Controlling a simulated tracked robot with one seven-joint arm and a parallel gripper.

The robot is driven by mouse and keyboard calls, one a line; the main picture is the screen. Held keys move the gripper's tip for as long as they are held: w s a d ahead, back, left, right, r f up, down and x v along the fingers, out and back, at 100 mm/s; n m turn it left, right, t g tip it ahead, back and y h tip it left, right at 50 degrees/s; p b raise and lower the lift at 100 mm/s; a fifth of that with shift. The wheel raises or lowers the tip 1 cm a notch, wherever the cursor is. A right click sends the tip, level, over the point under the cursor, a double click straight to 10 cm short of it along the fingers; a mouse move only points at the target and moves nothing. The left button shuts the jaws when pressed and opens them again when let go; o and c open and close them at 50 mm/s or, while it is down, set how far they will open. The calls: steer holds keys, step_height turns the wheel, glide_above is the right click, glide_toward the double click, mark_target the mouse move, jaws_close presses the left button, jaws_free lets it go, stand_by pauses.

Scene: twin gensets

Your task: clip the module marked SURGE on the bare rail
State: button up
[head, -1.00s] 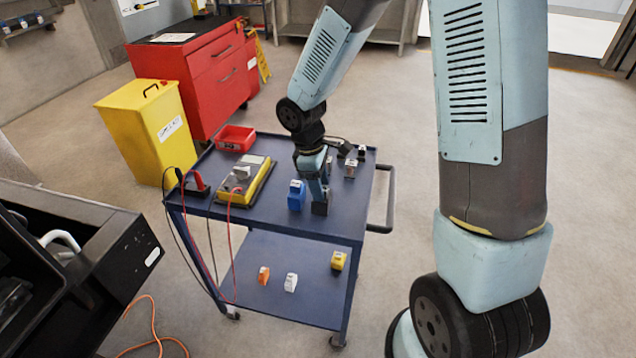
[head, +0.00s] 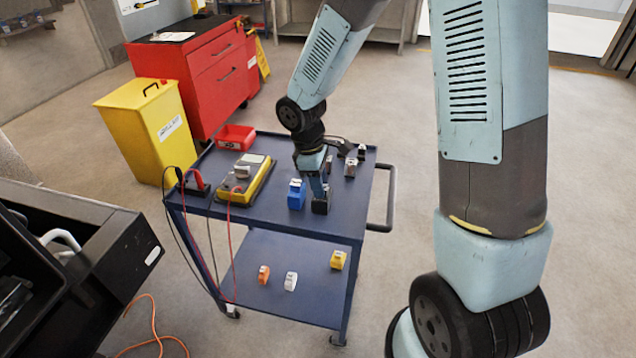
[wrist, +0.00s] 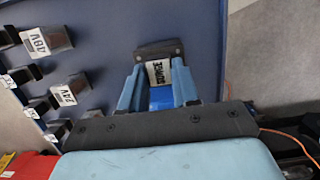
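The module marked SURGE is blue with a pale label and stands on the cart top (head: 297,196). In the wrist view its SURGE label (wrist: 157,73) shows between my fingers, with bright blue below it. My gripper (head: 318,190) is down at the cart top, just right of the blue module in the head view. In the wrist view the fingers of my gripper (wrist: 156,82) stand apart on either side of the label. Contact with the module cannot be made out. The bare rail is not clearly visible in either view.
Modules marked 40V (wrist: 46,38) and 24V (wrist: 70,90) stand near my gripper. A yellow meter (head: 245,180) with leads and a red bin (head: 236,137) share the blue cart (head: 270,216). Several modules lie on the lower shelf (head: 310,300). A black cabinet (head: 90,260) stands at left.

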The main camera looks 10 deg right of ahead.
jaws_close()
steer(key=shift+r, duration=0.2)
steer(key=shift+r, duration=3.85)
